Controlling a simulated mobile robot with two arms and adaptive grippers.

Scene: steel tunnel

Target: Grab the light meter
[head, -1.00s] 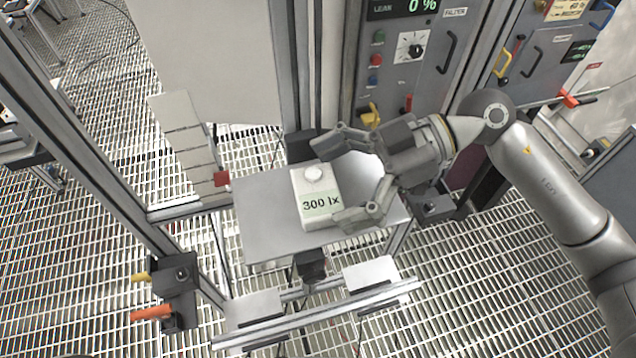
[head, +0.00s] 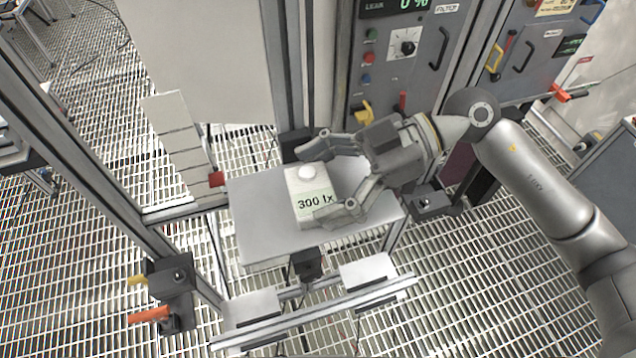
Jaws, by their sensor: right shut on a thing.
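The light meter (head: 305,187) is a white box with a round white dome on top and a pale green display reading "300 lx". It is on or just over a grey metal plate (head: 260,232) in the middle of the head view; I cannot tell whether it touches the plate. My right gripper (head: 315,183) comes in from the right and is shut on the light meter, one finger at its far side and one at its near side. The near finger covers part of its lower right. My left gripper is not in view.
A grey control cabinet (head: 398,75) with knobs and handles stands behind. A metal post frame (head: 90,160) with an orange-handled clamp (head: 150,315) is at left. Two small plates (head: 368,270) sit on a rail in front. The floor is open grating.

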